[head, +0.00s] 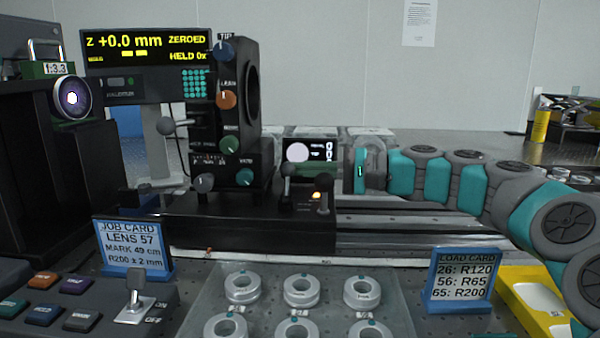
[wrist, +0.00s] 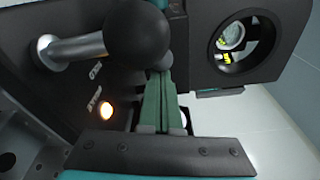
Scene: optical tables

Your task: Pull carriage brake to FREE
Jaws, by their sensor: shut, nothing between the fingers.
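The black carriage block (head: 270,215) sits on the rail, with two short knobbed levers on it. One lever (head: 288,172) stands at the left and another (head: 323,195) at the right, by a lit orange lamp (head: 317,195). I cannot read which is the brake. In the wrist view, a lever with a metal shaft and black ball knob (wrist: 136,33) is close before my gripper (wrist: 163,78). The lit lamp (wrist: 106,112) is left of the fingers, beside unreadable labels.
A black housing with a round opening (wrist: 240,45) is close right of the fingers. A small display (head: 298,150) stands behind the levers. In front are a tray of rings (head: 262,325), a job card (head: 133,247), a load card (head: 463,280) and a switch panel (head: 105,318).

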